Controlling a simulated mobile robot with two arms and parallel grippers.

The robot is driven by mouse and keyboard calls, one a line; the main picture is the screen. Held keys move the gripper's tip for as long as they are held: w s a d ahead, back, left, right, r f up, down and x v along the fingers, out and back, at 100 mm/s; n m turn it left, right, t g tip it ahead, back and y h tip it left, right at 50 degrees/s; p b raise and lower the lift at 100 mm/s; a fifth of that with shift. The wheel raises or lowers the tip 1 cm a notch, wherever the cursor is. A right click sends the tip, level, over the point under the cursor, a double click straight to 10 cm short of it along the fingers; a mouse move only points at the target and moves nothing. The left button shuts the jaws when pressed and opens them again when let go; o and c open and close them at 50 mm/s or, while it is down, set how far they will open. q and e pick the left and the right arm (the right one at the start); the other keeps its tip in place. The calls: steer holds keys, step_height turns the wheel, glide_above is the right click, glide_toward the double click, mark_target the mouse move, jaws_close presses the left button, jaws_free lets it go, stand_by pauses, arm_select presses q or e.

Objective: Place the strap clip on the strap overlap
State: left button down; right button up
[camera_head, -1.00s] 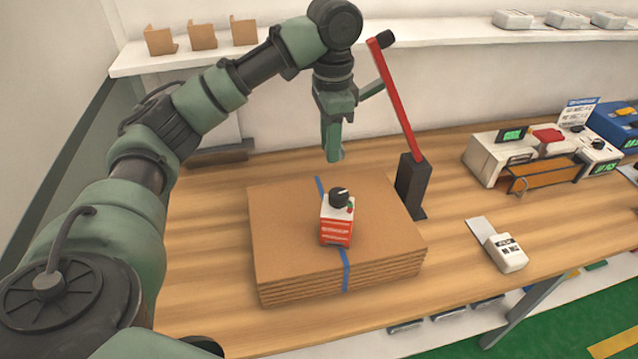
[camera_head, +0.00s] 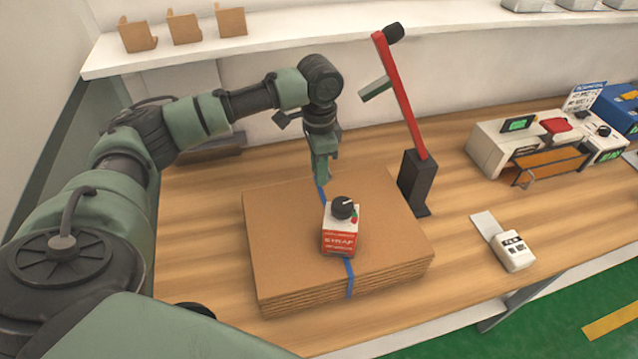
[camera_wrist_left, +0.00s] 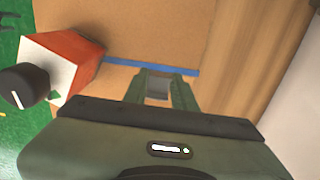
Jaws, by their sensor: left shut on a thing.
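A flat stack of brown cardboard (camera_head: 285,222) lies on the wooden table. A blue strap (camera_head: 349,278) runs over it from back to front, and it also shows in the left wrist view (camera_wrist_left: 115,61). My left gripper (camera_head: 321,182) points down above the stack's back edge, near the strap's far part. In the left wrist view, its fingers are shut on a small grey piece (camera_wrist_left: 157,87), apparently the strap clip, close to the strap. The fingers partly hide the piece and the strap. The strap overlap is not clearly visible. My right gripper is out of view.
A red and white strapping tool (camera_head: 341,241) with a black knob sits on the strap mid-stack. A red lever (camera_head: 402,95) on a black base stands right of the stack. A white handheld device (camera_head: 514,251) lies farther right. A shelf (camera_head: 300,47) runs behind.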

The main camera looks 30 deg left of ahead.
mark_target(319, 197)
arm_select(q)
steer(key=shift+f, duration=0.7)
steer(key=shift+d+f, duration=0.1)
steer(key=shift+f, duration=0.55)
step_height(319, 197, down, 4)
steer(key=shift+r+p, duration=0.15)
steer(key=shift+p, duration=0.4)
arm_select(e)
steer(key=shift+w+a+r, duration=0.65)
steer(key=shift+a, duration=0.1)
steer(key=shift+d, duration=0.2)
arm_select(q)
steer(key=c, duration=1.1)
jaws_free()
steer(key=shift+c, duration=0.2)
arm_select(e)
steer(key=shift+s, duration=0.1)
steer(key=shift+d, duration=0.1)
arm_select(q)
step_height(319, 197, up, 11)
steer(key=b, duration=0.3)
steer(key=shift+r, duration=0.55)
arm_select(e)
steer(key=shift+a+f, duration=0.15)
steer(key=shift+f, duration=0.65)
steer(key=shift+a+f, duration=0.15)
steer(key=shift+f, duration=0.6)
